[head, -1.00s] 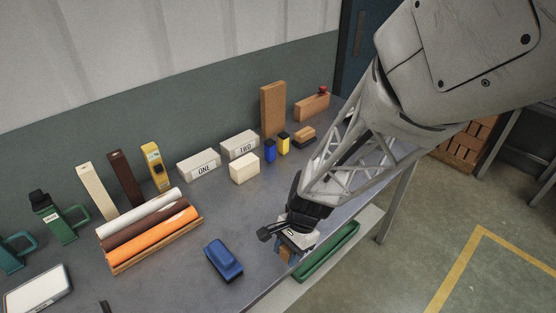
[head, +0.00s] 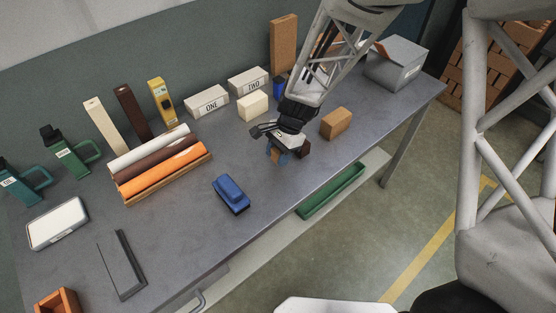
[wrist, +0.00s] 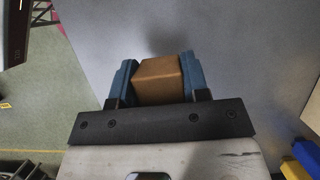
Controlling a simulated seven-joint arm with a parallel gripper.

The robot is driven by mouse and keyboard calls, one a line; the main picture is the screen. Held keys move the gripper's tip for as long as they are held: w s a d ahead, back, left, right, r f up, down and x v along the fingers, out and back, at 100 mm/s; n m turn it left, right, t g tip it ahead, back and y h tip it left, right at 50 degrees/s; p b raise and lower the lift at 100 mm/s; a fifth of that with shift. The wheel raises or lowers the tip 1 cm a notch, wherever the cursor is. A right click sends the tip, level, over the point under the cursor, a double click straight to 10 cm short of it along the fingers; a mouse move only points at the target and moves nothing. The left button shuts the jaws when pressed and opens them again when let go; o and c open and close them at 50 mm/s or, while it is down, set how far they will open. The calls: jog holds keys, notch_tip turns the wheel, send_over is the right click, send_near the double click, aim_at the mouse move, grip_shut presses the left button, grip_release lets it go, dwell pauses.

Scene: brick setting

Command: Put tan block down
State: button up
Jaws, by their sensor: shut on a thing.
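My gripper (head: 277,154) is over the right half of the grey table, between the cream block and the front edge, pointing down. It is shut on the tan block (wrist: 158,80), which sits between the two blue fingers in the wrist view. In the head view only a small part of the tan block (head: 275,157) shows between the fingers. The grey tabletop (wrist: 240,60) lies beyond the block in the wrist view. I cannot tell whether the block touches it.
An orange-brown block (head: 336,123) stands right of my gripper, a dark red-brown item (head: 304,149) close beside it. A cream block (head: 253,106) and white boxes ONE (head: 208,102) and TWO (head: 248,82) stand behind. A blue stapler-like object (head: 231,194) lies left. Bare tabletop lies between.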

jog(key=shift+w, duration=0.1)
dwell(0.3)
jog(key=shift+f, duration=1.75)
jog(key=shift+f, duration=0.15)
jog(key=o, duration=0.9)
jog(key=v, duration=1.2)
jog(key=shift+r, duration=0.2)
